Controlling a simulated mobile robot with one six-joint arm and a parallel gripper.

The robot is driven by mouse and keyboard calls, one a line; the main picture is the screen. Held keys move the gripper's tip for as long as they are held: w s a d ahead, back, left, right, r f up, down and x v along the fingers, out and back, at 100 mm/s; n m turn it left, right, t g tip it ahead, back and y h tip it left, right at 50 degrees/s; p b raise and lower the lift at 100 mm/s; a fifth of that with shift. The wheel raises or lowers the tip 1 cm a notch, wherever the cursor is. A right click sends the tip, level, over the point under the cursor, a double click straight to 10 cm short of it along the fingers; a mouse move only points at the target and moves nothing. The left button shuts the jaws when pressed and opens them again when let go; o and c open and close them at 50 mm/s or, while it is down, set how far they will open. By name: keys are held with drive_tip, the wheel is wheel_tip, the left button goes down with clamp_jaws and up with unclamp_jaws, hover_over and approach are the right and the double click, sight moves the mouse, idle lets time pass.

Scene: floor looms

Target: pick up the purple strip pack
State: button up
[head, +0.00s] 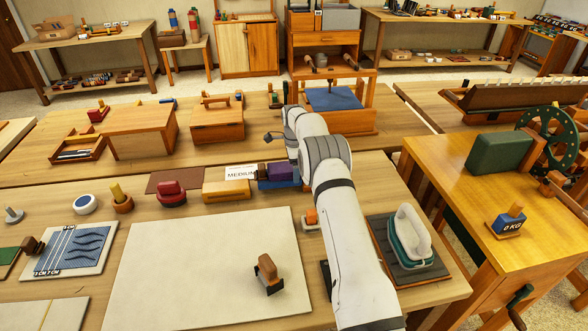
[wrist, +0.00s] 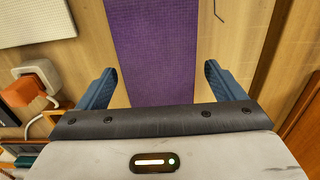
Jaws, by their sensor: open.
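The purple strip pack (wrist: 155,45) fills the middle of the wrist view as a long, flat, textured purple band over light wood. It runs from the top edge down to my gripper's palm, which hides its near end. My gripper (wrist: 159,72) is open, with one blue finger on each side of the band and wood showing between each finger and it. I cannot tell how high the fingers are above the table. In the head view a purple piece (head: 280,171) shows by a blue box, left of my arm; my fingers cannot be made out there.
In the head view a yellow-orange block (head: 226,190) and a red-handled object (head: 172,193) stand left of the purple piece. A large pale board (head: 200,270) lies in front. A grey-white iron-like object (head: 410,238) stands right of my arm.

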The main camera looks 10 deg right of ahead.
drive_tip(key=shift+c, duration=0.3)
drive_tip(key=c, duration=1.1)
drive_tip(key=shift+r, duration=0.15)
